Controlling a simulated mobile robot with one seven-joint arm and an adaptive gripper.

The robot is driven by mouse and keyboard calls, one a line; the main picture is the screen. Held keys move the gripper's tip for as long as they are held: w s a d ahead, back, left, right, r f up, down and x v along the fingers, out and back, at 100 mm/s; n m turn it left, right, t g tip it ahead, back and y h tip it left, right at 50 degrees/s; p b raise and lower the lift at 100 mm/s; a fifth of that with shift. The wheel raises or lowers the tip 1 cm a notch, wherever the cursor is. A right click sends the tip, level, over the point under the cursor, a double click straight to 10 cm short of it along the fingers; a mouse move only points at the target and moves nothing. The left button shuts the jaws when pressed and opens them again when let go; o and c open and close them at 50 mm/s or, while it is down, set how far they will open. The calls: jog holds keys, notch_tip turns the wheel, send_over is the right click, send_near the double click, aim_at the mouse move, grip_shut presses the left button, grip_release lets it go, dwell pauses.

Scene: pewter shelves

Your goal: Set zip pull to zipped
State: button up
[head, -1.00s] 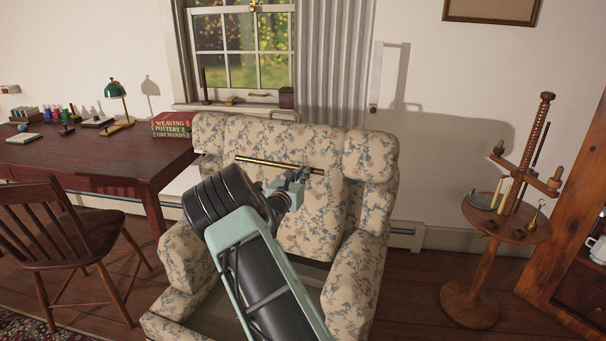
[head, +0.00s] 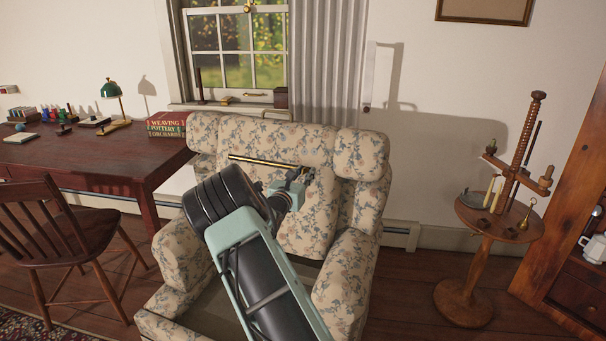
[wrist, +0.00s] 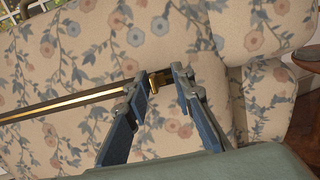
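The zip is a long dark track with gold edging (head: 258,161) running across the armchair's back, tilted down to the right; it also shows in the wrist view (wrist: 60,103). The zip pull (wrist: 155,86) is a small gold piece at the right end of the visible track. My gripper (head: 300,174) is at the chair back, near the right part of the track. In the wrist view the fingertips (wrist: 161,84) stand either side of the pull with a narrow gap. I cannot tell whether both touch it. The head view hides the pull behind the gripper.
The floral armchair (head: 350,265) stands in front of me, its arms either side of my arm. A desk (head: 85,155) and wooden chair (head: 70,230) are at left. A round stand (head: 470,270) is at right, with floor between it and the armchair.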

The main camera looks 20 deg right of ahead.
jog(key=shift+a, duration=0.2)
jog(key=shift+s+a, duration=0.1)
jog(key=shift+a, duration=0.05)
jog(key=v, duration=1.1)
jog(key=shift+s, duration=0.2)
